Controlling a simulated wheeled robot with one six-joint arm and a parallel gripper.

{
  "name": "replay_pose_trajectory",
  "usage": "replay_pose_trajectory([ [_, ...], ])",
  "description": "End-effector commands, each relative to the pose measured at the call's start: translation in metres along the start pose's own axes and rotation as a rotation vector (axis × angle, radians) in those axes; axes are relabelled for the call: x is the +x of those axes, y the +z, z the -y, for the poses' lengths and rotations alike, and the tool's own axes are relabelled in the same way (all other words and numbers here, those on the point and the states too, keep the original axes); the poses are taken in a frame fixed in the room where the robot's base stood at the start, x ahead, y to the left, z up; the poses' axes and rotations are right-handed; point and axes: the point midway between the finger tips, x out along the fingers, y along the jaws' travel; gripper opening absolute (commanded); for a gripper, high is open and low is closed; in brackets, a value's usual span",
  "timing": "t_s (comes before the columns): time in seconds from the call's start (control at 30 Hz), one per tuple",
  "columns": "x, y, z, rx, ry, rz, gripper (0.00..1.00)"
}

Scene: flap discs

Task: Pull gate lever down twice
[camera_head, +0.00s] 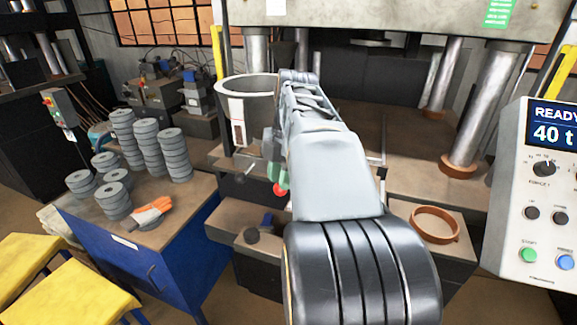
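A red ball knob (280,190), which looks like the end of the gate lever, shows just left of my forearm, below and right of a grey open-topped cylinder (247,88). The lever's rod is mostly hidden. My arm reaches forward from the bottom middle and covers much of the press bed behind it. My gripper (275,172) seems to be at the green-tipped part right beside the red knob. Its fingers are small and partly hidden by my arm. I cannot tell whether they are open, shut or touching the knob.
Stacks of grey discs (146,140) and an orange-grey glove (150,213) lie on a blue-sided bench (157,255) at left. A copper-coloured ring (434,225) lies right of my arm. The control panel (535,195) reads "READY" and "40 t". Press columns (480,115) stand behind.

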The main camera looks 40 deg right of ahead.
Motion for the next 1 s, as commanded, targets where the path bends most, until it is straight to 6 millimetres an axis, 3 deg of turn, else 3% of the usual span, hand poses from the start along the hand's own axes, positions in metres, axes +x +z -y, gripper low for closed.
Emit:
replay_pose_trajectory([
  [0.6, 0.040, 0.008, 0.000, 0.002, -0.002, -0.001, 0.26],
  [1.0, 0.034, 0.007, 0.001, 0.002, -0.004, -0.002, 0.26],
])
